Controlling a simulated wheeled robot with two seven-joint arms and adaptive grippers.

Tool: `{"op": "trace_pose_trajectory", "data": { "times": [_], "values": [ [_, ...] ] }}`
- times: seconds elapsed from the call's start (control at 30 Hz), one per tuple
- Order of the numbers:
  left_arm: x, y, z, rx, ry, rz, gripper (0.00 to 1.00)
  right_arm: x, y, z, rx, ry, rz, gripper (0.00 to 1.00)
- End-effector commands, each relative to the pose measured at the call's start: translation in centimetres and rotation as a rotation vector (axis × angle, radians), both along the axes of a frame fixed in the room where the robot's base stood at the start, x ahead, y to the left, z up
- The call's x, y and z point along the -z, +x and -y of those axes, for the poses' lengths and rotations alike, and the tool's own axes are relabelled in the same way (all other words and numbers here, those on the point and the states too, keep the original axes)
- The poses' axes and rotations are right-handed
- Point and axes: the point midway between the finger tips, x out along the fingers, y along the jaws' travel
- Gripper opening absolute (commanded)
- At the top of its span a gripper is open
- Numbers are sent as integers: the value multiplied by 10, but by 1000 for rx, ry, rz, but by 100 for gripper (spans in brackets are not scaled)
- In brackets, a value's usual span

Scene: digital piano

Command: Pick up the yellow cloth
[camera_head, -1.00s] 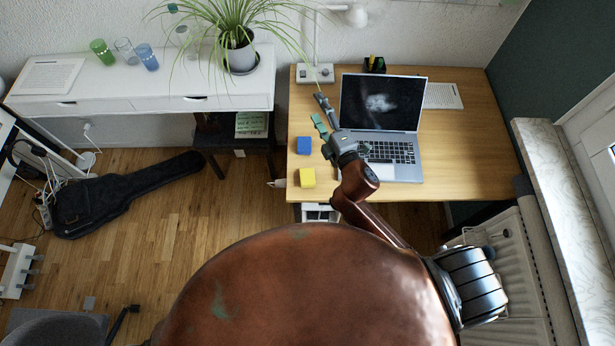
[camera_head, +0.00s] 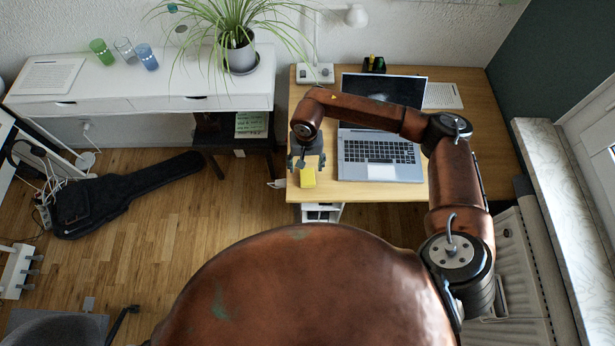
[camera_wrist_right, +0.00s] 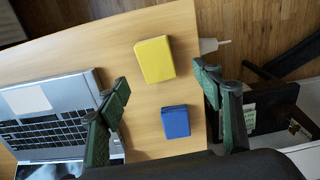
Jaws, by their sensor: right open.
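The yellow cloth (camera_head: 308,178) is a small folded block lying on the desk near its front left corner. In the right wrist view the yellow cloth (camera_wrist_right: 155,59) lies flat, beyond the fingertips and between their lines. My right gripper (camera_head: 307,164) is open and points down above the cloth; in the wrist view its green-padded fingers (camera_wrist_right: 164,82) are spread wide with nothing between them. A folded blue cloth (camera_wrist_right: 175,122) lies beside the yellow one; the arm hides it in the head view. My left gripper is not in view.
An open laptop (camera_head: 380,160) stands on the wooden desk (camera_head: 460,190), to the right of the cloth. A white plug-like thing (camera_wrist_right: 209,46) is at the desk edge. A white sideboard (camera_head: 150,95) with glasses and a plant stands left. A guitar bag (camera_head: 110,200) lies on the floor.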

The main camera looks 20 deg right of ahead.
Motion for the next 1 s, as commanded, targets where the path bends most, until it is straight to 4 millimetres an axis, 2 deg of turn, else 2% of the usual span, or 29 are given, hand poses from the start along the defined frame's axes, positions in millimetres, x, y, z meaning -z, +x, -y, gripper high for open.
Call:
{"op": "trace_pose_trajectory", "data": {
  "times": [0.1,0.37,0.67,0.9,1.0],
  "values": [
    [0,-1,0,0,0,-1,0,10,1,6,-7,-23,0,60],
    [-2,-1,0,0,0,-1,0,32,0,5,-6,-17,-1,60],
    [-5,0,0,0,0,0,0,73,0,5,-4,-15,0,60],
    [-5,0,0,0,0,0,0,76,1,5,-6,-16,2,60],
    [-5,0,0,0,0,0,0,76,1,5,-6,-16,2,54]
  ]
}}
